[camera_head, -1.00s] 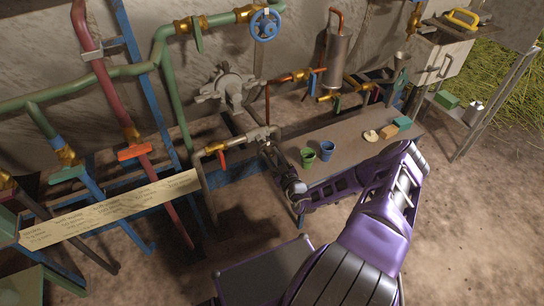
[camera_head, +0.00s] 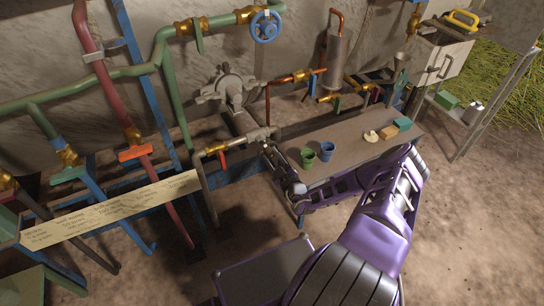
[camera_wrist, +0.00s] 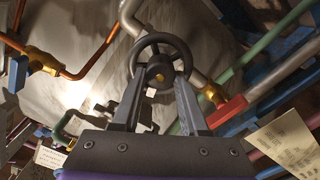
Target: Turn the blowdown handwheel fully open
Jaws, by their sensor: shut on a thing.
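A dark round handwheel (camera_wrist: 160,37) with a brass-coloured centre nut fills the middle of the wrist view. My gripper (camera_wrist: 160,86) has its two fingers at the lower left and lower right of this wheel and is shut on it. In the head view my gripper (camera_head: 268,150) is at the end of a grey valve fitting (camera_head: 257,134), left of the bench. There the held wheel is mostly hidden by the gripper. No label that names the wheel is readable.
A blue handwheel (camera_head: 265,26) sits on the green pipe above. A bench (camera_head: 345,150) with a green cup (camera_head: 308,157) and a blue cup (camera_head: 327,151) stands close on the right.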

